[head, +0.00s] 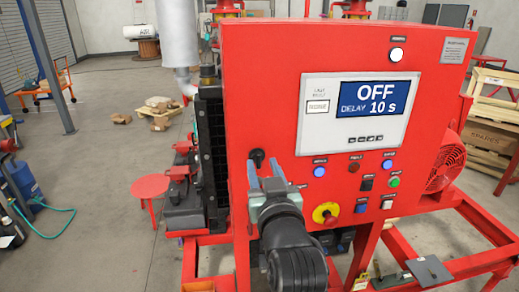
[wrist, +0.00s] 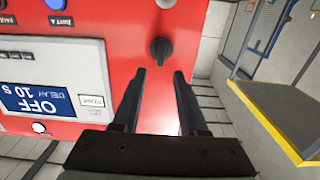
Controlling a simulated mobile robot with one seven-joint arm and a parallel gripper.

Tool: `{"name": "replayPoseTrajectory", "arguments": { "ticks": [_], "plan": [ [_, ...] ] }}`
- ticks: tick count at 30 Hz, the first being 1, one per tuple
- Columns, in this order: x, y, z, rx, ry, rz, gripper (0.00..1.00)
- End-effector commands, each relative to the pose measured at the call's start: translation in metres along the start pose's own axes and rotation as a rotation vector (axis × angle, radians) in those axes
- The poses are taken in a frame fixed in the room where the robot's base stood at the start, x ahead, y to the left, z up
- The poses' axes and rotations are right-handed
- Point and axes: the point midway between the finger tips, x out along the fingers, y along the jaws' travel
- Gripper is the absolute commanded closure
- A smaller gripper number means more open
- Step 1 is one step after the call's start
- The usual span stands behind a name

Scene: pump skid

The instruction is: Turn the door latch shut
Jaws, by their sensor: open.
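The door latch (head: 257,157) is a small black knob near the left edge of the red cabinet door (head: 270,90). It also shows in the wrist view (wrist: 160,49), where its narrow grip runs roughly along the picture's up-down direction. My gripper (head: 264,168) is in front of the cabinet, close to the latch. In the wrist view the two fingers (wrist: 160,73) are apart, with nothing between them, and the latch lies just beyond their tips, about centred. I see no contact. The fingers partly cover the door below the latch in the head view.
A display panel (head: 352,113) reading OFF and DELAY 10 s is right of the latch. Buttons and a red-and-yellow emergency stop (head: 325,214) sit below it. A radiator (head: 210,150) is behind the cabinet at left.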

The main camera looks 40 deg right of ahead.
Motion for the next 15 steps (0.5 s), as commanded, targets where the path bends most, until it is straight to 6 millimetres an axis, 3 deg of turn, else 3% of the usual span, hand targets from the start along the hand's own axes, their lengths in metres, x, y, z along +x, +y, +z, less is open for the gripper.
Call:
{"name": "replayPoseTrajectory", "arguments": {
  "ticks": [6,15],
  "plan": [
    [0.03,0.0,-0.003,0.0,-0.001,0.0,0.57],
    [0.045,0.0,-0.001,-0.001,0.001,0.0,0.57]
  ]
}}
